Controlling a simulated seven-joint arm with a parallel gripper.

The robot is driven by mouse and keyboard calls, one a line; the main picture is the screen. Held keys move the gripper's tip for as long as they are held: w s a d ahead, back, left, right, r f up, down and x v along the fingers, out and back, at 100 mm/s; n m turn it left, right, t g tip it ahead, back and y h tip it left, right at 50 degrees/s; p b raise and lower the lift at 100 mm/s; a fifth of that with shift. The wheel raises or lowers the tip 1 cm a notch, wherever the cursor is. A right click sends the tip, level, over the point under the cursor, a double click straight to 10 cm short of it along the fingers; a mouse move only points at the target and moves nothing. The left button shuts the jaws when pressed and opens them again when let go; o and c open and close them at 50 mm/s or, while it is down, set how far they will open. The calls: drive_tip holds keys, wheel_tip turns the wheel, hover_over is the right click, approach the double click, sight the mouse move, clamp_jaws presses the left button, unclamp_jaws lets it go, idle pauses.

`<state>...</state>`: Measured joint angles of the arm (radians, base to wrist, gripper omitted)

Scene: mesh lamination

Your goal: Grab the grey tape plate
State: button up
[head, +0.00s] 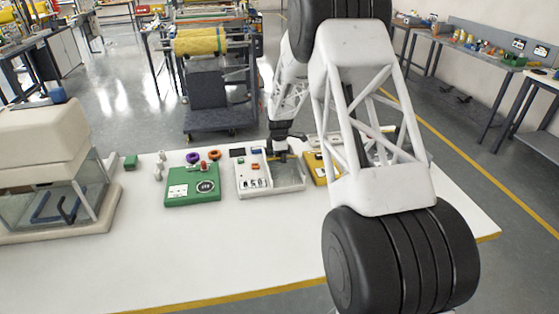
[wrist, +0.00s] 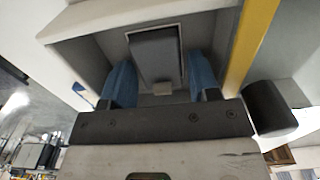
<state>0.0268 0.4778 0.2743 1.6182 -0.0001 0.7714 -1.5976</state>
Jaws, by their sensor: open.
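In the wrist view a grey rectangular plate (wrist: 155,58), which looks like the grey tape plate, lies in a light grey recess with a pale rim. A small lighter block shows at its near edge. My gripper (wrist: 161,78) is open, with one blue finger to each side of the plate. Gaps show between the fingers and the plate. In the head view my gripper (head: 279,155) points down over the back of a white tray (head: 270,190). The plate cannot be made out there.
A green box (head: 192,200) with purple and orange rings behind it stands left of the tray. A yellow piece (head: 317,170) lies to its right, partly behind my arm. A glass-sided machine (head: 55,200) stands at the left. The white table's (head: 230,260) front is clear.

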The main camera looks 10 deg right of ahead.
drive_tip(key=shift+c, duration=0.4)
drive_tip(key=c, duration=0.7)
wheel_tip(320, 180, up, 10)
idle(0.4)
idle(0.5)
